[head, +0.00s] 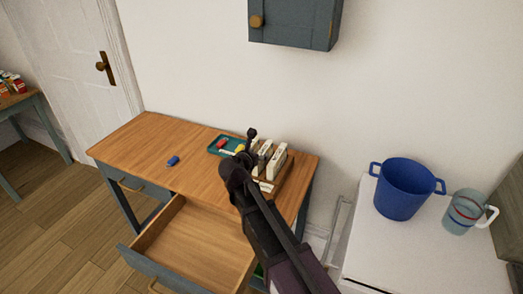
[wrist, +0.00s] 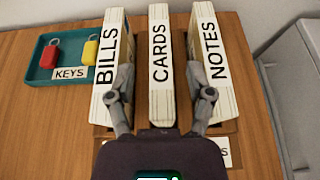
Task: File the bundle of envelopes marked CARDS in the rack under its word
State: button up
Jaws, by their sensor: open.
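The bundle of envelopes marked CARDS (wrist: 158,52) stands upright in the wrist view, between the bundles marked BILLS (wrist: 107,58) and NOTES (wrist: 212,58). My gripper (wrist: 161,96) is open, with one finger on each side of the CARDS bundle and gaps showing between. In the head view my gripper (head: 246,150) is over the wooden rack (head: 288,184) at the table's right end. The three bundles appear to stand in the rack. My gripper hides most of the rack's front labels; only a final S shows at the right.
A teal tray (wrist: 47,76) labelled KEYS, with red and yellow key tags, is left of the bundles. A blue object (head: 173,161) lies on the wooden table (head: 130,150). The table's drawer (head: 190,243) is open and empty. A wall cabinet (head: 293,22) hangs above.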

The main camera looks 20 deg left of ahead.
jog(key=p+v, duration=0.3)
jog(key=v, duration=0.5)
jog(key=shift+s, duration=0.4)
jog(key=shift+r, duration=0.1)
jog(key=w+d+f+m+g+h, duration=0.2)
jog(key=d+f+m+g, duration=0.2)
jog(key=d+m, duration=0.65)
jog(key=w+d+f+m+g+h, duration=0.1)
jog(key=d+f+m+g, duration=0.35)
jog(key=d, duration=1.05)
jog(key=s+d+f+m+g+y, duration=0.1)
jog(key=s+d+m, duration=0.1)
jog(key=d+m, duration=0.4)
jog(key=s+d+f+m+g+y, duration=0.1)
jog(key=s+d+m+g, duration=0.1)
jog(key=d+m, duration=0.4)
jog(key=s+d+f+m+g+y, duration=0.1)
jog(key=s+d+m, duration=0.3)
jog(key=d+m, duration=0.2)
jog(key=shift+d+m+g+y, duration=0.2)
jog(key=shift+m+g+y, duration=0.1)
jog(key=shift+m+g, duration=0.1)
jog(key=shift+s+d+m+y, duration=0.3)
jog(key=shift+s+d+m, duration=0.1)
jog(key=shift+m, duration=0.2)
